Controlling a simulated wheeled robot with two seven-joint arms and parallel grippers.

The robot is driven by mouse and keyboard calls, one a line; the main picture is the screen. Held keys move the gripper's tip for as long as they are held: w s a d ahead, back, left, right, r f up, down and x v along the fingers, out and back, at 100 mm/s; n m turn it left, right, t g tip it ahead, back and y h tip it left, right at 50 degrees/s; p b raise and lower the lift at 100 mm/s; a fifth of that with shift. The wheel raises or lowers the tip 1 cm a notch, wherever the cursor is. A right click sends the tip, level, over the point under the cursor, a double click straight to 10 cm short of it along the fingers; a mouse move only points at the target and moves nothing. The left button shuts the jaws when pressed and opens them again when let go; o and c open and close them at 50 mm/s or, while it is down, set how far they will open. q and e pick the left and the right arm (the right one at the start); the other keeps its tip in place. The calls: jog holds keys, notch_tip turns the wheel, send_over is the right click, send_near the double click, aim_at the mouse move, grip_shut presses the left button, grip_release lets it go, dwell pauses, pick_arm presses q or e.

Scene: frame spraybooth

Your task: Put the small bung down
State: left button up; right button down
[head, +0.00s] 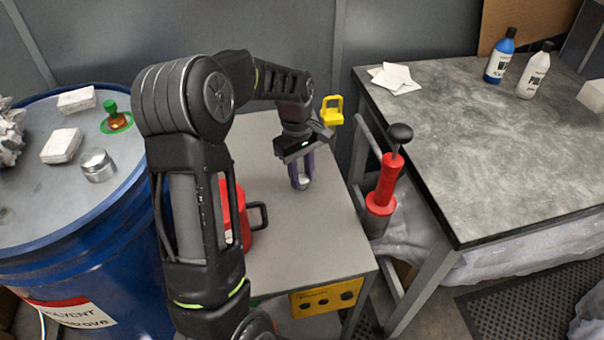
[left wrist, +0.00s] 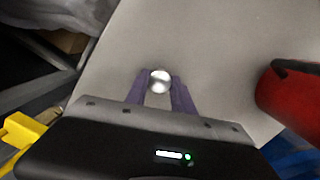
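My left gripper (head: 302,178) is over the grey top of a small cart (head: 300,240), pointing down. Its purple fingers are closed around a small, shiny silver round piece, which I take for the small bung (head: 304,184). In the left wrist view the bung (left wrist: 160,80) sits between the fingertips, with a finger against each side. The grey cart top shows behind it. I cannot tell whether the bung touches the cart top or hangs just above it. My right gripper is in neither view.
A red can (head: 244,215) with a black handle stands on the cart's left, partly behind my arm. A yellow bracket (head: 333,111) is beyond the gripper. A red hand pump (head: 383,188) stands right of the cart. The cart top's front and middle are clear.

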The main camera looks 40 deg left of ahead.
pick_arm(q)
jog(key=o, duration=0.4)
jog(key=shift+o, duration=0.2)
notch_tip(320, 180, up, 12)
jog(key=a, duration=0.1)
jog(key=shift+w+a+r, duration=0.15)
jog(key=shift+w+a, duration=0.05)
dwell(0.6)
